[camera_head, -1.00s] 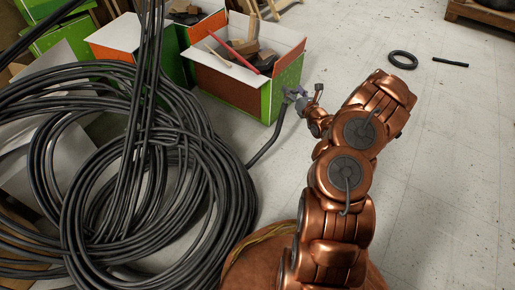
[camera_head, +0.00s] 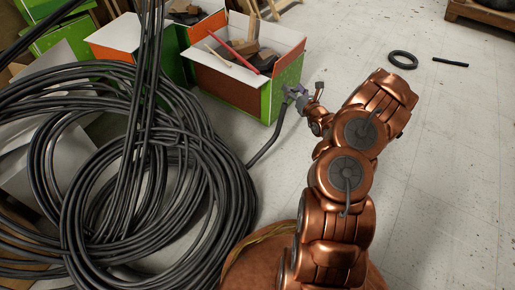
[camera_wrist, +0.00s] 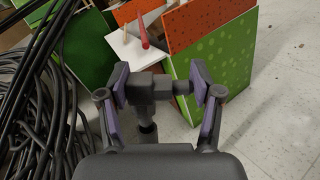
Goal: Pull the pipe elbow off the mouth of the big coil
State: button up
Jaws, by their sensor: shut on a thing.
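The big coil (camera_head: 150,170) of dark hose fills the left of the head view, and part of it shows at the left of the wrist view (camera_wrist: 40,110). Its free end (camera_head: 266,143) rises from the coil's right side towards my gripper (camera_head: 297,92). In the wrist view a dark grey pipe elbow (camera_wrist: 150,88) sits between the purple-padded fingers of my gripper (camera_wrist: 160,86), which is shut on it. The elbow's lower leg meets the hose mouth (camera_wrist: 147,132) below. They look joined, and the exact seam is hard to see.
A green and orange box (camera_head: 238,90) with wood pieces and a red stick stands just behind my gripper. A black ring (camera_head: 403,60) and a short black rod (camera_head: 450,62) lie on the floor at right. Pale floor (camera_head: 450,150) at right is clear.

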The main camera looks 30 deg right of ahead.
jog(key=shift+r, duration=0.2)
dwell(0.3)
jog(key=shift+w+d+r+p, duration=0.15)
jog(key=shift+d+r+p, duration=0.2)
jog(key=shift+r, duration=0.5)
jog(key=shift+w+d+r+p, duration=0.25)
jog(key=shift+r+p, duration=0.2)
jog(key=shift+r, duration=0.4)
jog(key=shift+w+d+r+p, duration=0.1)
jog(key=shift+d+r+p, duration=0.25)
jog(key=shift+r, duration=0.5)
jog(key=shift+a, duration=0.15)
